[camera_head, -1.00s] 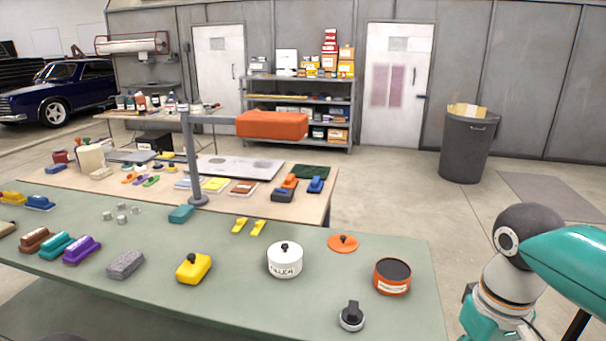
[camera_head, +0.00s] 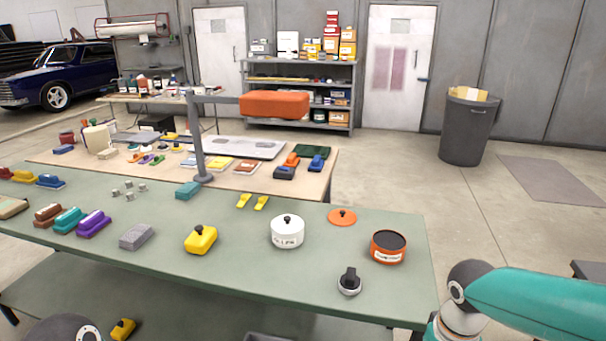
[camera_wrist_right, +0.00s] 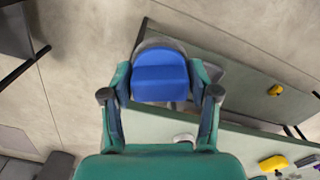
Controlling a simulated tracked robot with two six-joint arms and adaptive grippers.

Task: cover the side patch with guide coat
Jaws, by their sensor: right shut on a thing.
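My right gripper (camera_wrist_right: 160,94) is shut on a blue block (camera_wrist_right: 160,82) in the right wrist view, one finger on each side of it. An open orange tin (camera_head: 388,247) with dark contents stands near the green bench's right end. Its likely lid, an orange disc with a black knob (camera_head: 342,217), lies beside it. A round black-knobbed pad (camera_head: 349,283) sits at the front edge. I cannot make out the side patch. My left gripper is not in view.
The green bench (camera_head: 330,300) also holds a white labelled pot (camera_head: 287,232), a yellow block (camera_head: 200,239) and a grey block (camera_head: 136,236). An orange panel (camera_head: 274,104) on a grey stand rises behind. Open floor lies right of the bench.

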